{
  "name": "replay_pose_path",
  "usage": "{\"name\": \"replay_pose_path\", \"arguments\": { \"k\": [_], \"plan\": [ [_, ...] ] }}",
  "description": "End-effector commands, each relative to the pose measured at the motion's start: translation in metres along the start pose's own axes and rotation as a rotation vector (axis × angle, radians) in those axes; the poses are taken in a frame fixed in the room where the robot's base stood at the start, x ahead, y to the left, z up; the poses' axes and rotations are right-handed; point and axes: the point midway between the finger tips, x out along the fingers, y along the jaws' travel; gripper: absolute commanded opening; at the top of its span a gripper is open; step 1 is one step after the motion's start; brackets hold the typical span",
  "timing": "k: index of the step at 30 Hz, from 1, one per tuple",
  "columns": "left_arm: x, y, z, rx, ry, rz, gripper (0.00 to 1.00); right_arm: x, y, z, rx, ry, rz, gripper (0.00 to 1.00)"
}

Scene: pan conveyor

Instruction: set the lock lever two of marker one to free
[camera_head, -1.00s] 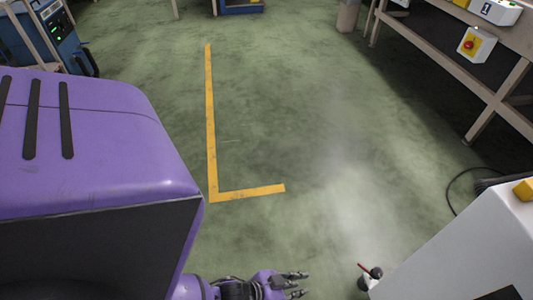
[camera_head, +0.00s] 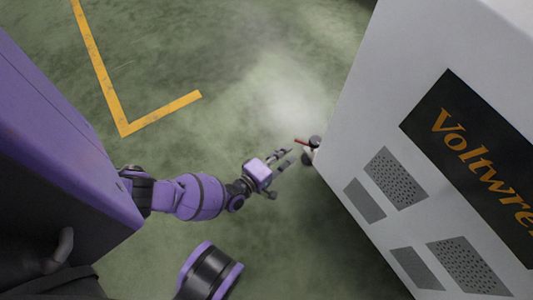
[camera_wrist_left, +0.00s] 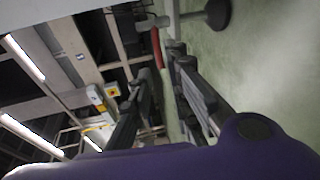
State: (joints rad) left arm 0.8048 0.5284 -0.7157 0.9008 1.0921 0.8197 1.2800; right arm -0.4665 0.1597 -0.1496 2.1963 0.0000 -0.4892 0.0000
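A small red lever (camera_head: 301,141) sticks out to the left beside a dark round caster (camera_head: 315,141) at the lower left corner of a white machine (camera_head: 355,120). The red lever (camera_wrist_left: 157,48) also shows in the left wrist view, beyond the fingertips and near the gap between them. My left gripper (camera_head: 288,157) is open and empty, just left of and below the lever in the head view. Its fingers (camera_wrist_left: 160,66) are apart in the wrist view; contact with the lever cannot be told. No marker label is readable. My right gripper is not in view.
The machine's side has vent grilles (camera_head: 396,178) and a black panel with orange lettering (camera_head: 480,160). A yellow floor line (camera_head: 100,65) runs at the upper left. The green floor between is clear. The wrist view shows a yellow box (camera_wrist_left: 112,90) and ceiling lights.

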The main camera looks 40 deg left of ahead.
Motion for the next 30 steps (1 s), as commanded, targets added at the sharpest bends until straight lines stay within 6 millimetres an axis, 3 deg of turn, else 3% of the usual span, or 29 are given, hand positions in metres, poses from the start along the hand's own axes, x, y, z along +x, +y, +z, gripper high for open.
{"name": "replay_pose_path", "arguments": {
  "k": [6,12,23,27,30],
  "plan": [
    [0.038,0.000,0.001,0.004,-0.003,0.003,0.17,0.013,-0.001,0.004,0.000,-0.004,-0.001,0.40],
    [0.063,0.000,0.002,0.003,-0.003,0.001,0.17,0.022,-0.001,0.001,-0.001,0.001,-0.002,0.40],
    [0.070,0.001,0.002,0.003,-0.003,0.001,0.17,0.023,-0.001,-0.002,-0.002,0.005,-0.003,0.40],
    [0.070,0.001,0.002,0.003,-0.003,0.001,0.01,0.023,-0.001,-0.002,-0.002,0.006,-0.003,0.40],
    [0.070,0.001,0.002,0.004,-0.003,0.001,0.00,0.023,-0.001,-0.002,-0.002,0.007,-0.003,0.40]
  ]
}}
